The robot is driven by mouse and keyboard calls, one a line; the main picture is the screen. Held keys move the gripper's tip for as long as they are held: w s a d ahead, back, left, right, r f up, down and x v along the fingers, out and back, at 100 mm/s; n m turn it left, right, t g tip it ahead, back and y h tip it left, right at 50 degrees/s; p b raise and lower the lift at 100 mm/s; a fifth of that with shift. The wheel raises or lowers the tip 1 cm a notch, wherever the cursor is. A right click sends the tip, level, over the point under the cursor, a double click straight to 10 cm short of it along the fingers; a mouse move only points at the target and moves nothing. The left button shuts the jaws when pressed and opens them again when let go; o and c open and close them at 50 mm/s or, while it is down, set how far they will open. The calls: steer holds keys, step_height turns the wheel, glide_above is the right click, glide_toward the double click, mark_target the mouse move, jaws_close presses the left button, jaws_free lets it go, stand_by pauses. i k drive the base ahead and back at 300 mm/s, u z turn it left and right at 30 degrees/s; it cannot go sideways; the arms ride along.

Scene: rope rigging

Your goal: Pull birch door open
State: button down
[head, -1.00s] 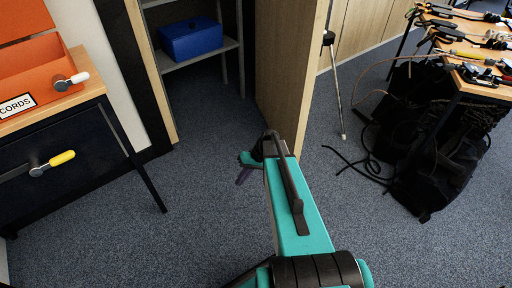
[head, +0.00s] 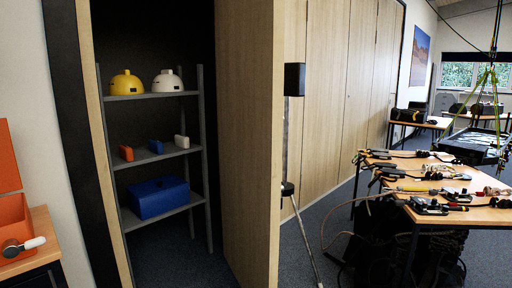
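The birch door (head: 248,150) stands open in the head view, seen nearly edge-on to the right of a dark cupboard opening. Inside the opening is a grey shelf rack (head: 160,153). It holds a yellow helmet (head: 127,83), a white helmet (head: 167,83), several small coloured items and a blue box (head: 158,198). My gripper is not in view, so its state and whether it touches the door are hidden.
An orange box (head: 14,228) sits on a wooden-topped cabinet (head: 42,238) at left. A black device on a thin stand (head: 293,80) is just right of the door. A tool-covered table (head: 450,205) with dark bags below stands at right. Carpet shows between them.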

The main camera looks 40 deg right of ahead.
mark_target(250, 34)
steer(key=k, duration=0.65)
steer(key=z, duration=0.2)
steer(key=i, duration=1.05)
steer(key=u, duration=0.5)
steer(key=i, duration=0.65)
steer(key=u, duration=0.35)
